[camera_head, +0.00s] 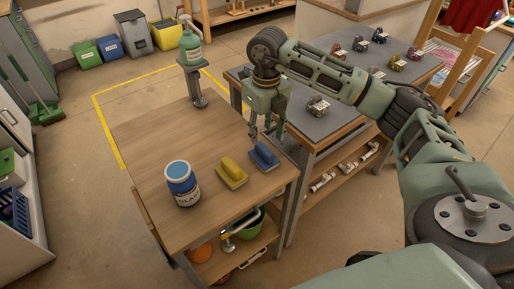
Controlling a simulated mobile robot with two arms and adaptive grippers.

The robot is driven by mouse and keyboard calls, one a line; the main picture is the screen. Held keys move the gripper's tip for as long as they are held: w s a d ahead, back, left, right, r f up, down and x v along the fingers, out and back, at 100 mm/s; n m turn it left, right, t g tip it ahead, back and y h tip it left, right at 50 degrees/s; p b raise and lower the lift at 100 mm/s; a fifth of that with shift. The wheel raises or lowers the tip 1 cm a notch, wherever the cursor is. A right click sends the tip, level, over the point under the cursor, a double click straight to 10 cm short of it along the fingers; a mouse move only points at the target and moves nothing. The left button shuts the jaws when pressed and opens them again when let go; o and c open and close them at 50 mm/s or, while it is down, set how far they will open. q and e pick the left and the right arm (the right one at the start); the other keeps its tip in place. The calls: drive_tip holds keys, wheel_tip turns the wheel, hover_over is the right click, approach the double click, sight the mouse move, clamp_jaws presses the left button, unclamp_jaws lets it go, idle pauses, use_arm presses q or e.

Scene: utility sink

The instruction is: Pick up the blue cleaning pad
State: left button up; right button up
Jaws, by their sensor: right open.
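The blue cleaning pad (264,158) lies on the wooden table (150,145) near its right edge. A yellow pad (232,173) lies just to its left. My right gripper (266,136) points down above and slightly behind the blue pad. It is open, with nothing between its fingers, and looks apart from the pad. My left gripper is not in the view.
A blue-and-white jar (182,184) stands left of the yellow pad. A grey-topped bench (355,75) with several metal parts adjoins on the right. The table's middle and left are clear.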

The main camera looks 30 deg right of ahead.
sight(264, 148)
drive_tip(key=shift+s+d+f, duration=0.2)
drive_tip(key=f, duration=0.3)
drive_tip(key=f+p, duration=0.1)
drive_tip(key=f, duration=0.2)
drive_tip(key=shift+a+f, duration=0.2)
drive_tip(key=shift+f, duration=0.2)
drive_tip(key=shift+c, duration=0.3)
clamp_jaws()
